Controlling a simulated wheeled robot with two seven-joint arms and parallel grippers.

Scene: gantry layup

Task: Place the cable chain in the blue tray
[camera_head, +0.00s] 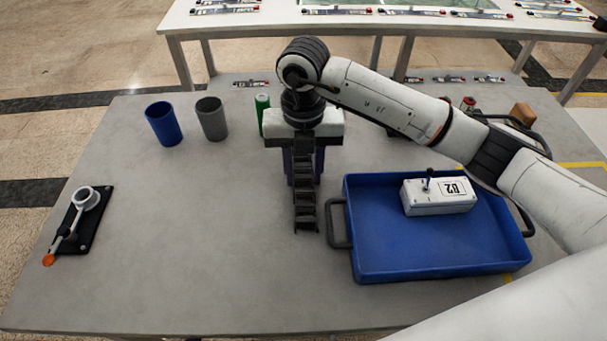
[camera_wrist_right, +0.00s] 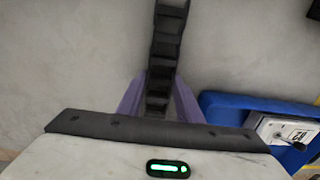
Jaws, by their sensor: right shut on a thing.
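The black cable chain (camera_head: 306,205) hangs down from my right gripper (camera_head: 304,165), left of the blue tray. My right gripper is shut on the chain; its purple fingers show on both sides of it. In the right wrist view the chain (camera_wrist_right: 168,45) runs up between the fingers of the gripper (camera_wrist_right: 159,98). I cannot tell whether its lower end touches the table. The blue tray (camera_head: 385,262) lies on the table at the right, with dark handles. It also shows at the right of the wrist view (camera_wrist_right: 222,112). My left gripper is not in view.
A white box with a small lever (camera_head: 440,197) sits in the tray's back part; the tray's front is clear. A blue cup (camera_head: 163,124), a grey cup (camera_head: 212,119) and a green cylinder (camera_head: 262,112) stand behind left. A black plate with a handled device (camera_head: 85,220) lies far left.

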